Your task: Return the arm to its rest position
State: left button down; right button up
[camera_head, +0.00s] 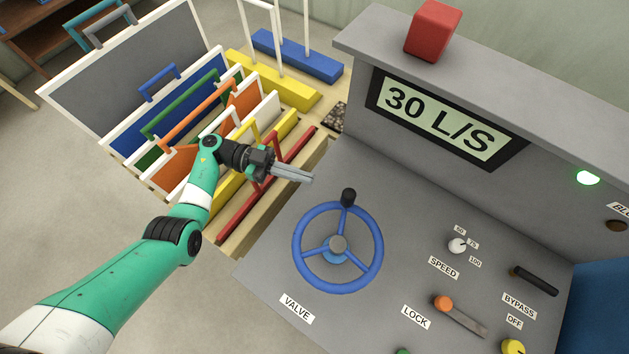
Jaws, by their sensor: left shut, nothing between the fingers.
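My left arm, green and white, comes in from the lower left. My left gripper (308,178) is shut and empty. In the picture it lies just above and left of the blue valve wheel (376,262), apart from the wheel's black knob (348,197). The gripper's body overlaps the red-handled panel in the wooden rack in this view; I cannot tell the height between them. My right gripper is not in view.
The grey control console (270,262) has a "30 L/S" display (440,120), a speed dial (457,245), an orange lock lever (444,303) and a black bypass handle (534,281). A red block (432,30) sits on top. Framed panels with coloured handles (190,105) stand in the rack at left.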

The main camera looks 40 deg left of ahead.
pick_arm(q)
jog(key=b+v, duration=0.1)
jog(key=v, duration=0.6)
jog(key=shift+w+b, duration=0.35)
jog(key=shift+b, duration=0.05)
